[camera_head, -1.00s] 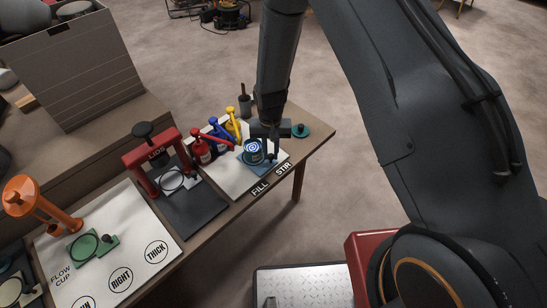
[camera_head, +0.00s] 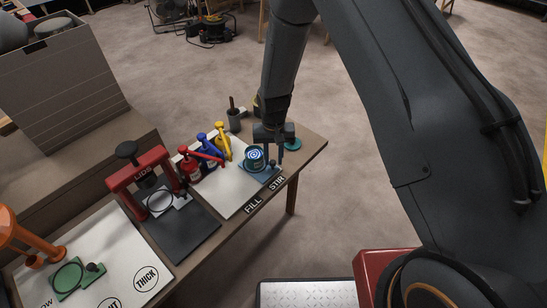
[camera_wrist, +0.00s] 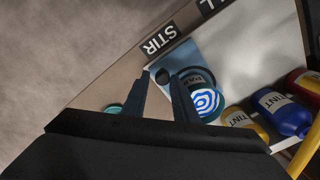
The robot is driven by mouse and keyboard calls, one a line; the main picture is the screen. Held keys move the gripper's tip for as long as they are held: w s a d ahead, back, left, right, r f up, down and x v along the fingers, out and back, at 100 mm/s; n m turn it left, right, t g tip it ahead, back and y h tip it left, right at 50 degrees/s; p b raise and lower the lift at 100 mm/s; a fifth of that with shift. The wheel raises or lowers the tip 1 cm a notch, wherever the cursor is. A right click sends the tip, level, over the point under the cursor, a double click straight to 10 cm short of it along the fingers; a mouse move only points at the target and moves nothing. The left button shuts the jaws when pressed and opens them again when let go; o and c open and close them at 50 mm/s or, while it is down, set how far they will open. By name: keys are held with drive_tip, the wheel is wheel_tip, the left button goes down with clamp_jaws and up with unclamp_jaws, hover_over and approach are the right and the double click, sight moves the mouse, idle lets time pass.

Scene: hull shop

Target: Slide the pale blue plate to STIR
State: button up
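The pale blue plate (camera_wrist: 180,62) lies flat on the white board, level with the STIR label (camera_wrist: 161,38); it also shows in the head view (camera_head: 272,175). A paint can (camera_wrist: 203,103) with a blue and white ring mark stands on it. A small dark knob (camera_wrist: 162,76) is at the plate's corner. My gripper (camera_wrist: 160,78) points down at the plate, one finger on each side of the knob, with a small gap visible. It is open; any contact with the knob cannot be told. In the head view, my gripper (camera_head: 277,160) is right beside the can.
Red (camera_head: 190,163), blue (camera_head: 207,153) and yellow (camera_head: 223,142) tint bottles stand along the board's back. A teal disc (camera_head: 293,144) and dark cup (camera_head: 234,121) are near the table's far end. The FILL label (camera_head: 252,205) and the red LIDS press (camera_head: 145,180) are to the left.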

drive_tip(key=shift+r, duration=0.15)
wheel_tip(320, 180, up, 7)
drive_tip(key=shift+r+b, duration=0.1)
drive_tip(key=shift+b, duration=0.7)
drive_tip(key=shift+r, duration=0.2)
drive_tip(key=s+d+r, duration=0.7)
drive_tip(key=d+r, duration=0.4)
drive_tip(key=s+d+r, duration=0.3)
drive_tip(key=s+d, duration=0.1)
drive_tip(key=s, duration=0.2)
drive_tip(key=s+d+r, duration=0.3)
drive_tip(key=s+d, duration=0.1)
drive_tip(key=s, duration=0.3)
drive_tip(key=shift+r+m+t, duration=0.2)
drive_tip(key=shift+m+t, duration=0.1)
drive_tip(key=shift+t, duration=0.1)
drive_tip(key=shift+s, duration=0.1)
